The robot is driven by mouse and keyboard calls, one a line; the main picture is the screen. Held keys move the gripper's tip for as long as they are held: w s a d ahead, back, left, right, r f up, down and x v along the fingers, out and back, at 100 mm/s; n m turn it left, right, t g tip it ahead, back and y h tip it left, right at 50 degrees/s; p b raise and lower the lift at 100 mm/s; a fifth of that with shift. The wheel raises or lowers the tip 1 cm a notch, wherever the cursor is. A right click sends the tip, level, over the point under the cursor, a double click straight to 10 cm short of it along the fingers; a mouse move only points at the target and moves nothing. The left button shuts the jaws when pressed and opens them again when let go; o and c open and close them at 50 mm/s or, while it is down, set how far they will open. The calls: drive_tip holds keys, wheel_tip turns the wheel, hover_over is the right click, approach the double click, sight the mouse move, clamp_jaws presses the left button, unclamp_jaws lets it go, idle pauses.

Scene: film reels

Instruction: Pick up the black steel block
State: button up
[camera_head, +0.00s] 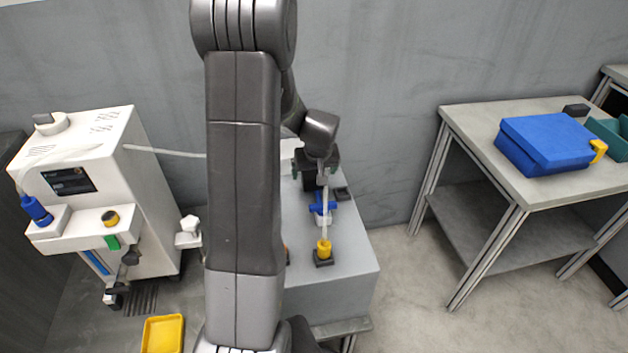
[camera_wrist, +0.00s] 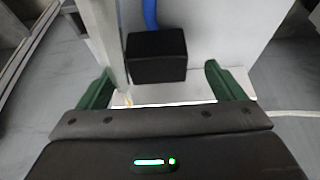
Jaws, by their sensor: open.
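The black steel block (camera_wrist: 157,56) shows in the wrist view as a dark, box-shaped piece just beyond the middle of my gripper. My gripper (camera_wrist: 160,83) is open, with one green finger on each side of the block and a clear gap between each finger and it. The block appears ahead of the fingers; whether it lies between the tips in depth I cannot tell. In the head view my gripper (camera_head: 314,168) is above the back of the grey bench top, its fingers mostly hidden. A small dark block (camera_head: 342,193) shows beside it; I cannot tell whether it is the same one.
A pale upright rod (camera_head: 325,222) with a blue clamp (camera_head: 321,207) and yellow collar (camera_head: 324,249) stands close to my gripper. A white machine (camera_head: 85,150) is at left, a yellow tray (camera_head: 162,335) below it. A table with a blue case (camera_head: 545,142) is at right.

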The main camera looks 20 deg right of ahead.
sight(315, 174)
drive_tip(key=x, duration=0.4)
drive_tip(key=shift+w+d+f, duration=0.15)
drive_tip(key=shift+d+f, duration=0.05)
drive_tip(key=shift+r, duration=0.1)
drive_tip(key=c, duration=1.8)
